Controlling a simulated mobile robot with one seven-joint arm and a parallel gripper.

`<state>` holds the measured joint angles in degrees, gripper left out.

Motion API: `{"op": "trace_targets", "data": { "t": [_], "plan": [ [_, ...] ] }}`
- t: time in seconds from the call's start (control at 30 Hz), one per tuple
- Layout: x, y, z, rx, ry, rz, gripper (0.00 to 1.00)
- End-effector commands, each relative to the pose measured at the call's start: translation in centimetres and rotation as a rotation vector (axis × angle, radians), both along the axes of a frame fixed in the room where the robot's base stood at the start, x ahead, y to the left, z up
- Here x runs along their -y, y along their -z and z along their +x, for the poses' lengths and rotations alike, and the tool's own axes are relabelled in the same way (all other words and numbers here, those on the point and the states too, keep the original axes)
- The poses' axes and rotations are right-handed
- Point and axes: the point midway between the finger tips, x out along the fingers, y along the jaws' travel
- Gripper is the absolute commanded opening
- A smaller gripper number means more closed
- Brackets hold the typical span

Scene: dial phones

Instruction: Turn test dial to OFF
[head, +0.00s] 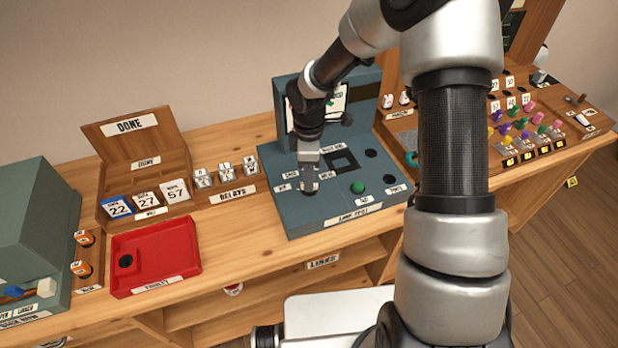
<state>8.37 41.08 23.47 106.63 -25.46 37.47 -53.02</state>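The test unit (337,213) is a blue-grey console with an upright back panel, standing on the wooden bench in the head view. A green button (357,187) sits on its top, with dark round holes and a dark square socket near it. My gripper (309,186) points down at the left part of the console top, among small white labels. The test dial is not clearly visible; my gripper covers that spot. I cannot tell whether the fingers touch or hold anything. The small labels are too blurred to read for certain.
A red tray (190,254), a wooden DONE box (112,183) with numbered cards, and a relay rack (232,194) stand to the left. A board with coloured pegs (520,125) is at the right. My arm hides part of the bench between.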

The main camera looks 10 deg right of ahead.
Motion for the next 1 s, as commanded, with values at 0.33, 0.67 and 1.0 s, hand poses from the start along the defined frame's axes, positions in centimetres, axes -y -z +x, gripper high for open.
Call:
{"op": "trace_targets", "data": {
  "t": [0.33, 0.67, 1.0],
  "plan": [
    [0.1, -8.7, 0.1, 0.006, 0.003, -0.001, 0.30],
    [0.1, -14.6, 0.1, 0.004, 0.001, 0.000, 0.30],
    [0.0, -15.6, 0.0, 0.001, 0.001, 0.001, 0.30]
  ]
}}
